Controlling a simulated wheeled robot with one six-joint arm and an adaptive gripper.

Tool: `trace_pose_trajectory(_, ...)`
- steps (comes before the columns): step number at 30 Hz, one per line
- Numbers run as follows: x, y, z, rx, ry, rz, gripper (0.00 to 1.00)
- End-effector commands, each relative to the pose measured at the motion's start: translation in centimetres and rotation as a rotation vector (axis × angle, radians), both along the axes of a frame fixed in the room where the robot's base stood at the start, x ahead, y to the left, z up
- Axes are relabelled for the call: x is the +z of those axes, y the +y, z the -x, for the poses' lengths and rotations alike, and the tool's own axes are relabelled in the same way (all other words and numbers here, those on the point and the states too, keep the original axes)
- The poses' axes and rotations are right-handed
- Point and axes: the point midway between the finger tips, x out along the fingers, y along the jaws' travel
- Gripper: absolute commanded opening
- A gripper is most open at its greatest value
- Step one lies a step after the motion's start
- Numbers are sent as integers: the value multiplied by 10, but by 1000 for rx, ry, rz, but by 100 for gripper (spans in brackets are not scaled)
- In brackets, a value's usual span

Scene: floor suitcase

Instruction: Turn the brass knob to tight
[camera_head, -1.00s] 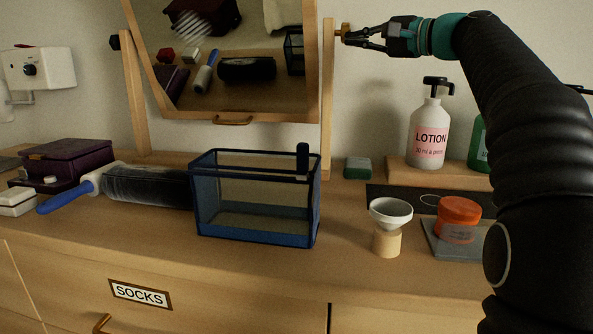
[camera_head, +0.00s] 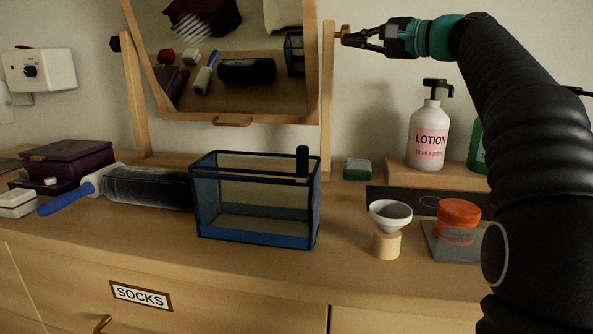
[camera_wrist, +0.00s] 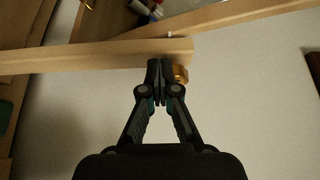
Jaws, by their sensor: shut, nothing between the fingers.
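The brass knob (camera_head: 338,33) sits at the upper part of the right wooden post (camera_head: 328,100) of a tilted mirror (camera_head: 225,60). My gripper (camera_head: 346,39) is at the knob, reaching in from the right, with its fingertips shut and empty. In the wrist view, the shut fingertips (camera_wrist: 160,66) lie just left of the knob (camera_wrist: 181,74), in front of the post's end. The fingers partly hide the knob, and I cannot tell whether they touch it.
A lint roller (camera_head: 145,188) lies left. The wall beside the gripper is clear.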

Motion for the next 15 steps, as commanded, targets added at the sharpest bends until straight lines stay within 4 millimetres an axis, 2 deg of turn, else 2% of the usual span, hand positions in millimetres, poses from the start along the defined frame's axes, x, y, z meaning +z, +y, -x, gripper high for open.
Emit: trace_pose_trajectory(15, 8, 0, 2, -2, 0, -1, 0)
